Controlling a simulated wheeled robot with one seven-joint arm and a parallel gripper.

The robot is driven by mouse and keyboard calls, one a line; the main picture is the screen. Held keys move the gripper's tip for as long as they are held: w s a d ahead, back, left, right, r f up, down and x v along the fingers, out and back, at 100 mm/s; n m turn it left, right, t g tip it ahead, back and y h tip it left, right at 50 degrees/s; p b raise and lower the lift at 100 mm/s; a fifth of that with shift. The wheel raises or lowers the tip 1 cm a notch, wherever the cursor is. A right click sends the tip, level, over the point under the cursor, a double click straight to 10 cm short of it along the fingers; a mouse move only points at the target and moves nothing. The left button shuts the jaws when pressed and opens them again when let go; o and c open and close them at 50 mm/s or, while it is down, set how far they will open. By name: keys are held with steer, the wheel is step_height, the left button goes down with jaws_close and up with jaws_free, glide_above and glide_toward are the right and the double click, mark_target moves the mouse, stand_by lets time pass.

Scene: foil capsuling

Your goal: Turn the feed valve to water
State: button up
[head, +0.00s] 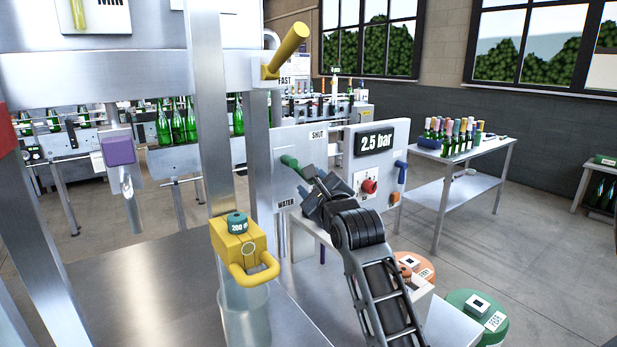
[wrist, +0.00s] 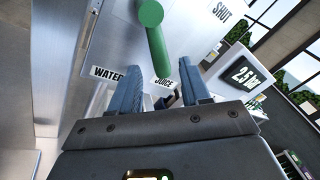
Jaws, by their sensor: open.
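The feed valve's green handle (head: 290,162) sits on a grey panel (head: 287,138). The panel has a SHUT label (head: 319,134) above and a WATER label (head: 286,203) below. In the wrist view the handle (wrist: 156,42) runs from its round end at the top down toward the space between my fingertips. There the WATER label (wrist: 107,73) is at left, JUICE (wrist: 163,82) lies between the fingers, and SHUT (wrist: 222,12) is at upper right. My gripper (head: 306,182) is open in front of the panel (wrist: 160,70). I cannot tell whether a finger touches the handle.
A 2.5 bar display (head: 375,141) and red knob (head: 369,186) are just right of the valve. A yellow block with a handle (head: 236,240) stands nearer, at left. A metal post (head: 207,110) rises beside it. A bottle table (head: 470,150) is at right.

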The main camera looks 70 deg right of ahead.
steer(key=shift+x, duration=1.4)
steer(key=shift+c, duration=0.3)
jaws_close()
